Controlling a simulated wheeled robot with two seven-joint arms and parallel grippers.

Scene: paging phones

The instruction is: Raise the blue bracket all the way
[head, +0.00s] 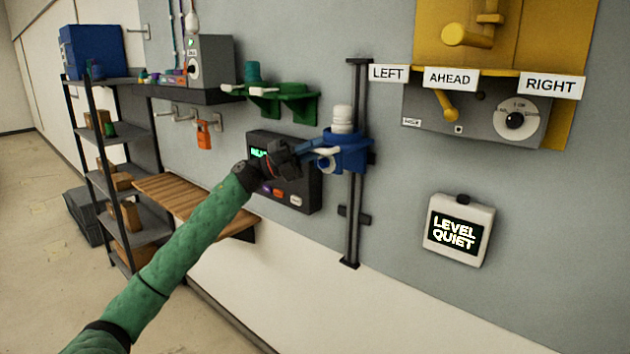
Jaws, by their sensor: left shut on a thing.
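The blue bracket (350,151) sits on a dark vertical rail (353,215) on the grey wall, in the upper half of the rail, with a stretch of rail above it. A white ribbed piece (343,118) stands in the bracket. A blue handle (318,148) reaches out from the bracket to the left. My left gripper (296,156), on the green-sleeved arm, is shut at this handle. The fingers are small and dark, so the exact grip is hard to make out. My right gripper is not in view.
A dark panel (306,190) with a lit screen is behind my gripper. A green bracket (297,107) is to the upper left. A wooden shelf (176,197) is lower left. A yellow-lever box (475,113) and a "LEVEL QUIET" display (458,230) are right of the rail.

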